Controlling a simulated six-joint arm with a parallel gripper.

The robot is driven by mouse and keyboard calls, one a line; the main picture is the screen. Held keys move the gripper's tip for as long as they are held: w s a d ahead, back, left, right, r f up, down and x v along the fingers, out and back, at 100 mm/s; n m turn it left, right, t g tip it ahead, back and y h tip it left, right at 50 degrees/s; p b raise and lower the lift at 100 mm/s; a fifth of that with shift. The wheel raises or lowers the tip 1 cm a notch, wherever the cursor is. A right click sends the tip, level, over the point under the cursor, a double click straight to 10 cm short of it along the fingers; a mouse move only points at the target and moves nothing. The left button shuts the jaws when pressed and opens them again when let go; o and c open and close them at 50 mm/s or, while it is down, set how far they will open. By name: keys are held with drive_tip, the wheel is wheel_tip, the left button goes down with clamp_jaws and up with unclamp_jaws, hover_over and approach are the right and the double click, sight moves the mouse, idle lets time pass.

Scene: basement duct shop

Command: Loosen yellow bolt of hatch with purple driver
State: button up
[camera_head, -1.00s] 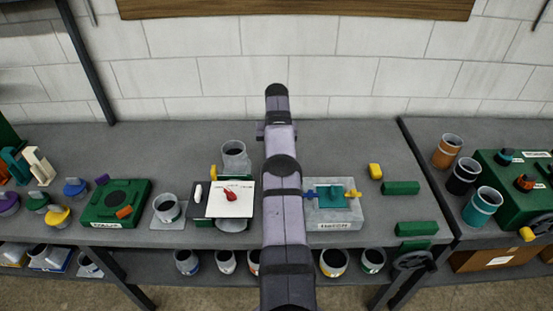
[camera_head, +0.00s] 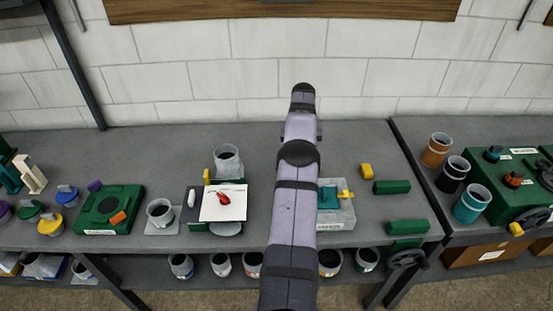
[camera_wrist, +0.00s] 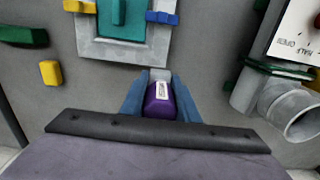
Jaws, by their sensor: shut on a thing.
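The hatch is a pale grey block (camera_head: 335,222) with a teal panel (camera_head: 328,197). A yellow bolt (camera_head: 346,194) is at its right in the head view. The wrist view shows the hatch frame (camera_wrist: 122,50), the teal panel (camera_wrist: 122,18), the yellow bolt (camera_wrist: 80,6) at left and a blue bolt (camera_wrist: 163,17) at right. My arm hides the blue bolt in the head view. My gripper (camera_wrist: 160,95) has its blue fingers shut on the purple driver (camera_wrist: 158,102), which has a white label. It is apart from the yellow bolt in the wrist view. The driver's tip is not clear.
A white card with a red pointer (camera_head: 224,200) stands left of my arm, beside a grey cup (camera_head: 227,158). A yellow block (camera_head: 366,171) and green blocks (camera_head: 391,187) lie right of the hatch. Bare bench lies behind the hatch.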

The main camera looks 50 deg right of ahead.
drive_tip(key=s+d+r+p, duration=0.15)
drive_tip(key=s+d, duration=0.25)
drive_tip(key=s, duration=0.6)
drive_tip(key=r, duration=0.2)
hover_over(346, 192)
drive_tip(key=shift+s+f, duration=0.1)
drive_tip(key=shift+f, duration=0.05)
drive_tip(key=shift+f, duration=0.15)
drive_tip(key=shift+f+b, duration=1.8)
drive_tip(key=shift+f, duration=0.5)
drive_tip(key=shift+f+b, duration=0.3)
drive_tip(key=shift+f, duration=0.75)
